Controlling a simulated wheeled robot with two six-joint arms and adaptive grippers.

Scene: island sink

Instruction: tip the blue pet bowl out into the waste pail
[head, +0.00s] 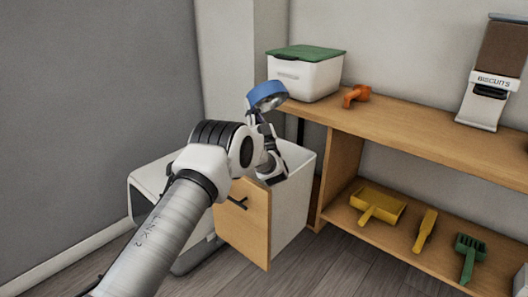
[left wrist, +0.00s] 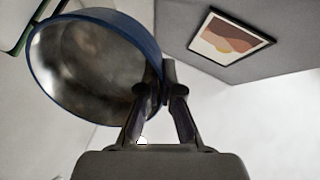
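The blue pet bowl (head: 267,92) is in the air above the waste pail, tilted well onto its side. Its grey, metal-like inside faces the wrist camera in the left wrist view (left wrist: 95,65) and looks bare. My left gripper (head: 254,116) is shut on the bowl's rim; its two fingers pinch the wall in the left wrist view (left wrist: 164,85). The waste pail (head: 295,215) is a tall white open bin behind a pulled-out wooden front. My left arm hides part of its opening, and its contents cannot be seen. My right gripper is not in view.
A wooden shelf unit (head: 400,125) stands to the right. It holds a white bin with green lid (head: 305,75), an orange object (head: 356,95), a biscuits dispenser (head: 490,95), a yellow dustpan (head: 378,203) and brushes. A white-grey box (head: 150,185) stands left of the pail.

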